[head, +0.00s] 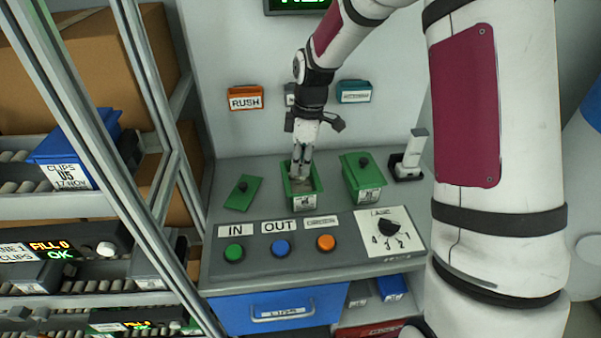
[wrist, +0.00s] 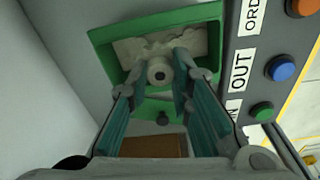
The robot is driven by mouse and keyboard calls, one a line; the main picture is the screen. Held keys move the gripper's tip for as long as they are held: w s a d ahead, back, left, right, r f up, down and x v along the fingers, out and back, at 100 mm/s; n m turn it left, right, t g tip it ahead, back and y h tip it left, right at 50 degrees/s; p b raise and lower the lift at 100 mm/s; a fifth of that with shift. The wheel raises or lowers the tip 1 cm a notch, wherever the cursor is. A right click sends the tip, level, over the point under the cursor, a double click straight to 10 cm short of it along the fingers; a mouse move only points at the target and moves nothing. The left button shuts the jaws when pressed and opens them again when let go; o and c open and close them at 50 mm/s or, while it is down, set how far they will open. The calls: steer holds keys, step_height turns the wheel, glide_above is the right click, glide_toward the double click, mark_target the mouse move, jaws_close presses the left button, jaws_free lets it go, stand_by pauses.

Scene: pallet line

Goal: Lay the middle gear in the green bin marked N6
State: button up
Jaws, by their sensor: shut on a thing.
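An open green bin (head: 317,197) stands in the middle of the grey bench; its front label is too small to read. It also fills the top of the wrist view (wrist: 105,43). My gripper (head: 301,173) points down into this bin. In the wrist view my gripper (wrist: 166,78) is shut on a pale grey gear (wrist: 158,71), with a fingertip at each side of its round, holed hub. The gear is inside the bin's rim, above or against a pale grey mass. I cannot tell whether it touches the bottom. In the head view my fingers hide the gear.
A green lid (head: 242,193) with a black knob lies left of the bin. A lidded green bin (head: 364,183) stands to the right. Buttons (head: 281,248) and a dial (head: 389,228) line the bench front. Small orange (head: 245,91) and teal (head: 353,86) bins hang behind.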

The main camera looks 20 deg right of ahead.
steer(key=shift+f, duration=1.95)
steer(key=shift+f, duration=0.1)
steer(key=o, duration=0.6)
steer(key=shift+s, duration=0.1)
